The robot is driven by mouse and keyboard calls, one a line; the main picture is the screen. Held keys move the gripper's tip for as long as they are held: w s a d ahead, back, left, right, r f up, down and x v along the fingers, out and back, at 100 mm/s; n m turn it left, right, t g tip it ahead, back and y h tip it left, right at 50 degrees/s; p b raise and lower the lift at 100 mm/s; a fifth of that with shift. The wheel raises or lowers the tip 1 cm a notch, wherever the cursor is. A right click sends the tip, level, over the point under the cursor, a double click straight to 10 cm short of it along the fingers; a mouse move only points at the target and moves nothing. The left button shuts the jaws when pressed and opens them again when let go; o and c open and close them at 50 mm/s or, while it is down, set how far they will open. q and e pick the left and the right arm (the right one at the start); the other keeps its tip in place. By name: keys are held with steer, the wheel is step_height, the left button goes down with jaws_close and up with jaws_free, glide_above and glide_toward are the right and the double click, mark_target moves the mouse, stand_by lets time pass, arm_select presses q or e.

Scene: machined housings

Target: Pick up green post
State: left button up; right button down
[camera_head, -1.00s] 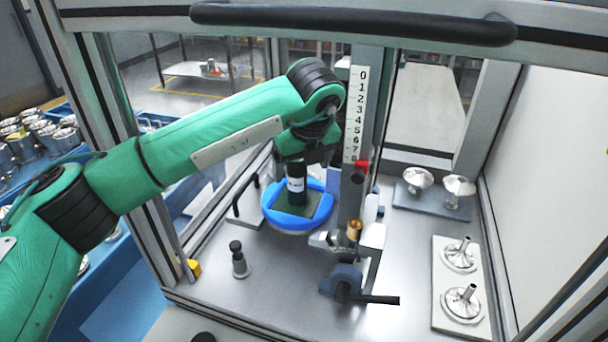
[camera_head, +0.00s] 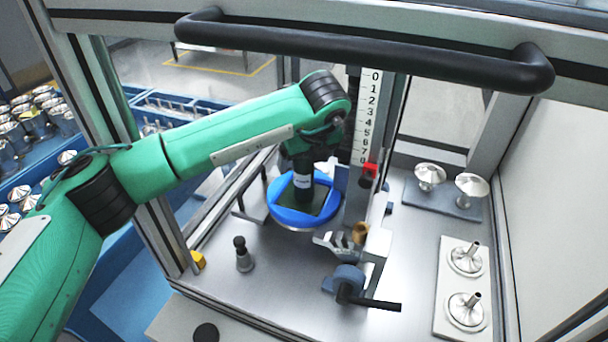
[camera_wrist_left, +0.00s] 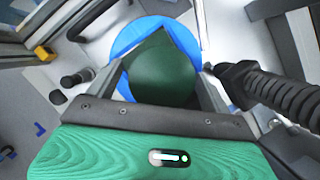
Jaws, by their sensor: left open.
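The green post (camera_head: 303,194) stands upright in the blue ring-shaped holder (camera_head: 276,213), on a dark green square base. Its upper part is hidden by my left wrist in the head view. In the left wrist view the post (camera_wrist_left: 165,72) shows as a broad dark green shape inside the blue ring (camera_wrist_left: 140,29). My left gripper (camera_wrist_left: 163,78) is open, with one finger on each side of the post; I cannot tell whether they touch it. In the head view the gripper (camera_head: 303,160) is right above the holder. My right gripper is not in view.
A vertical scale column (camera_head: 367,118) stands close to the right of the holder. A clamp with a black handle (camera_head: 368,301) is in front. A small dark peg (camera_head: 242,254) stands front left. Silver parts (camera_head: 466,258) sit on plates at the right. A black bar (camera_head: 360,50) crosses the top.

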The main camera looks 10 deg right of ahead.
arm_select(q)
steer(key=shift+x, duration=1.05)
steer(key=shift+r, duration=0.1)
jaws_close()
